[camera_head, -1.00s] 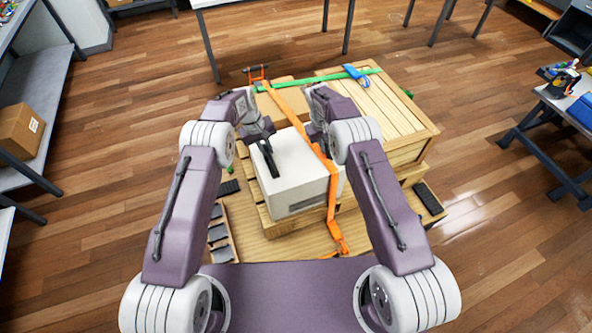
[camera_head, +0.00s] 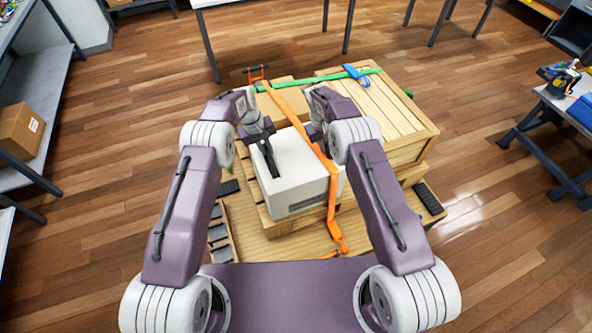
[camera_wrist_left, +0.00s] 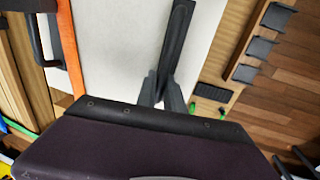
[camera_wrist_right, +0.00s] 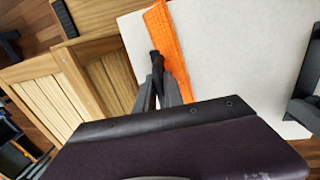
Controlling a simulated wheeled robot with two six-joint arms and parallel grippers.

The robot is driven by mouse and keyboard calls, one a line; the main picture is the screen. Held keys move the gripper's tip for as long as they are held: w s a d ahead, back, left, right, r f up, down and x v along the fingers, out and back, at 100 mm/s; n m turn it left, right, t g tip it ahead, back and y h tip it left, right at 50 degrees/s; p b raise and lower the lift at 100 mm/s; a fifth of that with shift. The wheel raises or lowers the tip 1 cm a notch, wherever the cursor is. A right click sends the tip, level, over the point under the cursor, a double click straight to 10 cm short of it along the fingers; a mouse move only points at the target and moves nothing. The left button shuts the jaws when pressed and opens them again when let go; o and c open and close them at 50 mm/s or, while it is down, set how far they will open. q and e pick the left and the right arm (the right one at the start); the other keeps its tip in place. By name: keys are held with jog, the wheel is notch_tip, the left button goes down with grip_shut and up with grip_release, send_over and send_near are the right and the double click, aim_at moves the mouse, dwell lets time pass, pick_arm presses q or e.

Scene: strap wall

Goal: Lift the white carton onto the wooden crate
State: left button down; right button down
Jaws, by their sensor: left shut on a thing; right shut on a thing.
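The white carton (camera_head: 305,187) sits on a low slatted wooden platform (camera_head: 268,222), in front of my column. A black bar handle (camera_wrist_left: 178,45) lies along the carton's top. My left gripper (camera_wrist_left: 163,88) is shut on that handle. My right gripper (camera_wrist_right: 160,85) is shut on a dark piece, apparently a second handle, at the carton's right side beside the orange strap (camera_wrist_right: 163,38). My right arm hides that grip in the head view. The wooden crate (camera_head: 388,112) stands to the right and behind the carton.
The orange strap runs over the carton down to its front. A green strap (camera_head: 320,80) with a blue buckle (camera_head: 357,75) crosses behind and over the crate. A brown box (camera_head: 285,93) stands behind the carton. A tray of dark blocks (camera_head: 217,232) lies at left.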

pick_arm(q)
jog(key=shift+w+r, duration=0.15)
jog(key=shift+r, duration=0.05)
pick_arm(e)
jog(key=shift+w+r, duration=0.1)
jog(key=shift+r, duration=0.1)
